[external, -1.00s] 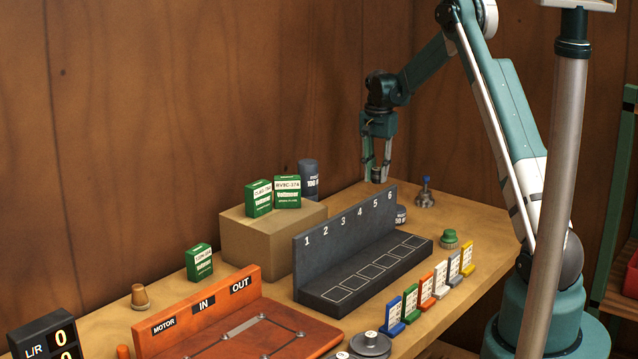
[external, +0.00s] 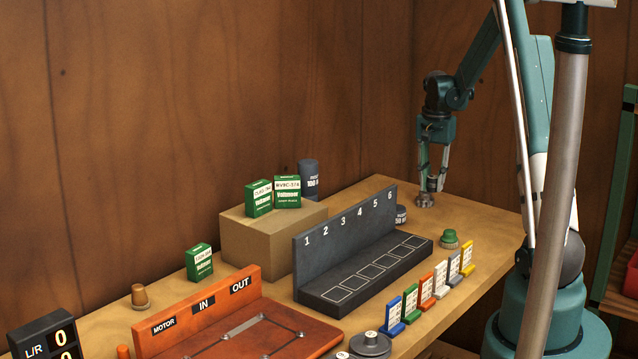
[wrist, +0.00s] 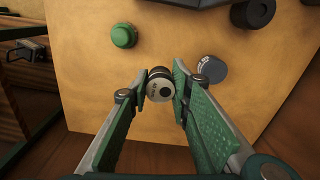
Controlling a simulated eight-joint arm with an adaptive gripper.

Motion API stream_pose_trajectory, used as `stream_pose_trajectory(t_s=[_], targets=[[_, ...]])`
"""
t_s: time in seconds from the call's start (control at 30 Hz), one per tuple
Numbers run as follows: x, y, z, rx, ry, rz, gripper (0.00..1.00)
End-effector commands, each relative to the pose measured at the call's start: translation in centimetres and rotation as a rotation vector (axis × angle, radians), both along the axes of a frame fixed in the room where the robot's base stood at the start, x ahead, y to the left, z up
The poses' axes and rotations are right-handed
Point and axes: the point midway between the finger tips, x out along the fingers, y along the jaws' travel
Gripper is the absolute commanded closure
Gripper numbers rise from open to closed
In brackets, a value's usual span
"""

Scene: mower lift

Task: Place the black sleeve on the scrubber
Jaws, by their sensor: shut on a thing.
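The black sleeve (wrist: 158,88) is a small dark cylinder with a pale grey end, held between the fingertips in the wrist view. My gripper (wrist: 160,86) is shut on it. In the external view my gripper (external: 432,180) points down at the far right part of the bench. The scrubber's metal base (external: 425,200) shows right below the fingertips. Its blue top is hidden by the fingers and the held piece. I cannot tell whether the sleeve touches the scrubber or is around it.
Coloured tags (external: 427,291) line the front edge. A black cylinder (wrist: 253,12) shows in the wrist view.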

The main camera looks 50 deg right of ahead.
Motion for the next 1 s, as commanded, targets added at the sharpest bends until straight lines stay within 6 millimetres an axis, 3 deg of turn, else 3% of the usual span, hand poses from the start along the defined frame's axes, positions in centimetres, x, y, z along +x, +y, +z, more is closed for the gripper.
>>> stream_pose_trajectory(t_s=[0.2,0.4,0.6,1.0], targets=[[-5.0,1.6,0.5,0.0,0.0,0.002,0.97],[-7.8,2.8,0.6,0.0,0.0,0.006,0.97],[-8.9,3.2,0.7,0.0,0.0,0.007,0.97],[-8.9,3.2,0.5,0.0,0.0,0.008,0.97]])
